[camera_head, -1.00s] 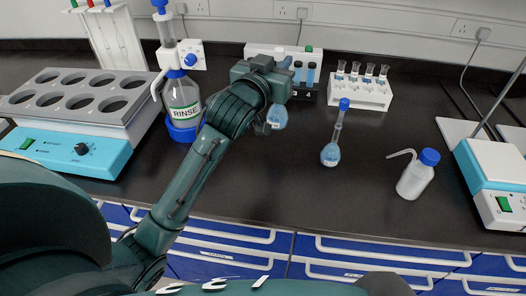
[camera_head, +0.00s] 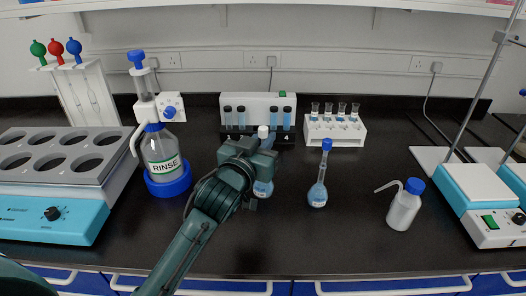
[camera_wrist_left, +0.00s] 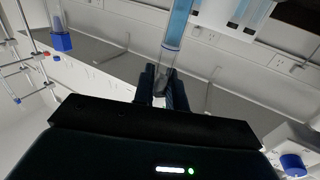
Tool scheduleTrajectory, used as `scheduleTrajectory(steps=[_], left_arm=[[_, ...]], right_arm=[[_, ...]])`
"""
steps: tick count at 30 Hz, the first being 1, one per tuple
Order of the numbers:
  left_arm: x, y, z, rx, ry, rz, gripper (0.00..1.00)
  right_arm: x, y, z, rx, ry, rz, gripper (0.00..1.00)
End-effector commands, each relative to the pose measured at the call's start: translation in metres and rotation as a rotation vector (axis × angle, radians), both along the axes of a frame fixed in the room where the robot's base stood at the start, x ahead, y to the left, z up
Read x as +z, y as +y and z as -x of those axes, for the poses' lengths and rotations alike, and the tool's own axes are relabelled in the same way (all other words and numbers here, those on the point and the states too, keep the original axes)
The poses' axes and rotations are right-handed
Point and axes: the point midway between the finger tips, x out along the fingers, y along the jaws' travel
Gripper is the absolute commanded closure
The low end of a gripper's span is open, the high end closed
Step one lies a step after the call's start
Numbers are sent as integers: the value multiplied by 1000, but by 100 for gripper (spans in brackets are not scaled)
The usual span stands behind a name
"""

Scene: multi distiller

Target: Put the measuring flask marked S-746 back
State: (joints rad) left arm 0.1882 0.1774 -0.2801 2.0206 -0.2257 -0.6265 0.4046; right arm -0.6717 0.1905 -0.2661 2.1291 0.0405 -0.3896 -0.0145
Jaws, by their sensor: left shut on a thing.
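My left gripper (camera_head: 258,160) is shut on a measuring flask with a whitish stopper (camera_head: 263,132) and a round bulb of blue liquid (camera_head: 262,188). The gripper hides most of its neck. The flask looks upright, at or just above the bench; I cannot tell if it touches. The left wrist view shows the shut fingers (camera_wrist_left: 164,92) around clear glass. A second, blue-stoppered flask (camera_head: 317,193) stands upright on the bench to the right. I cannot read S-746 on either flask. My right gripper is not in view.
A rack of blue vials (camera_head: 257,122) and a white tube rack (camera_head: 335,130) stand behind. The RINSE bottle (camera_head: 161,152) and a block with round wells (camera_head: 60,165) are left. A wash bottle (camera_head: 404,207) and a blue-white stand device (camera_head: 480,195) are right. The front middle bench is clear.

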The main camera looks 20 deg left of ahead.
Motion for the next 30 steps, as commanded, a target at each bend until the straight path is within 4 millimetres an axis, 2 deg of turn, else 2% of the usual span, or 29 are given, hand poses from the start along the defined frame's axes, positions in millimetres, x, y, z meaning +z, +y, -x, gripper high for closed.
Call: scheduleTrajectory(steps=[1, 5, 17, 18, 24, 30], left_arm=[[-11, 0, 0, 0, 4, 2, 100], [-23, 0, 0, 0, 2, 1, 100], [-27, 0, 0, 0, 0, 2, 100], [-27, 0, 0, 0, 1, 1, 83], [-27, 0, 0, 0, 1, 1, 67], [-27, 0, 0, 0, 1, 1, 65]], right_arm=[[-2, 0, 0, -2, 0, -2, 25], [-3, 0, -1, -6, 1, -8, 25], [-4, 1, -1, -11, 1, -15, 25], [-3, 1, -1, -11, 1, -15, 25], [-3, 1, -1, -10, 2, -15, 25], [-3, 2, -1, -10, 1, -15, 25]])
